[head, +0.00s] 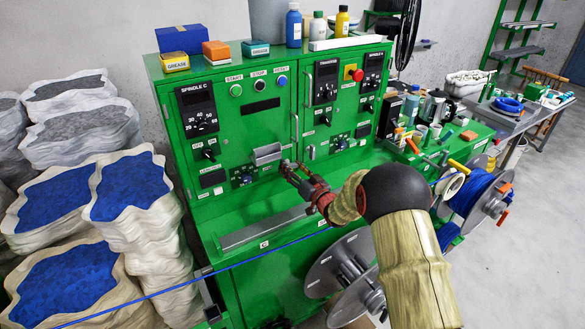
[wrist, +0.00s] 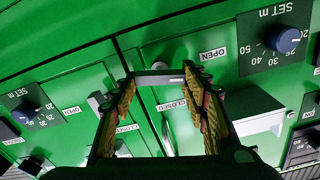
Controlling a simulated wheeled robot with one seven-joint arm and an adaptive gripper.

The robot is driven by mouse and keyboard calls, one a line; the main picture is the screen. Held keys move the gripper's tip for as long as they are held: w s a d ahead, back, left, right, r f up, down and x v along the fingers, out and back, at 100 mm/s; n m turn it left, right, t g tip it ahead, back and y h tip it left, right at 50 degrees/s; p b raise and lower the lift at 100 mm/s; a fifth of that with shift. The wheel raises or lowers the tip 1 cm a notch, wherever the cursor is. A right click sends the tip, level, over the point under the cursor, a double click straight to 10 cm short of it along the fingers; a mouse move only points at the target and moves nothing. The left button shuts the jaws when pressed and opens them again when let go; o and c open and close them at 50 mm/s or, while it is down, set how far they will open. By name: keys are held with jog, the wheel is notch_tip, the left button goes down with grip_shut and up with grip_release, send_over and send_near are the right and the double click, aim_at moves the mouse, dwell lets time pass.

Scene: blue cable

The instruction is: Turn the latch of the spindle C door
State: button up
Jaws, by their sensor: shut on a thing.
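The green spindle C door (head: 240,118) is the left door of the cabinet, with a "SPINDLE C" dial panel (head: 197,108). My gripper (head: 289,168) reaches its lower right edge. In the wrist view my gripper (wrist: 160,75) has a fingertip at each end of a short grey latch bar (wrist: 159,80) and is shut on it. The bar lies nearly level in that picture. An "OPEN" label (wrist: 212,54) is right of the bar and a "CLOSED" label (wrist: 171,104) is below it. My fingers hide the latch in the head view.
A grey ledge (head: 262,228) and a taut blue cable (head: 225,267) run below. Cable reels (head: 340,264) stand below right. Stacked sacks (head: 125,190) crowd the left. Bottles and boxes stand on the cabinet top.

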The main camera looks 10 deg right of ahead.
jog(key=m, duration=0.3)
jog(key=shift+m, duration=0.4)
jog(key=m+p, duration=0.1)
jog(key=m, duration=0.2)
jog(key=shift+d, duration=0.1)
jog(key=m+p, duration=0.1)
jog(key=m, duration=0.4)
jog(key=shift+p, duration=0.3)
jog(key=shift+d+f+m+p, duration=0.15)
jog(key=shift+m+p, duration=0.3)
jog(key=shift+m, duration=1.15)
jog(key=o, duration=1.2)
jog(key=shift+w+f, duration=0.1)
jog(key=shift+c, duration=0.2)
jog(key=v, duration=1.2)
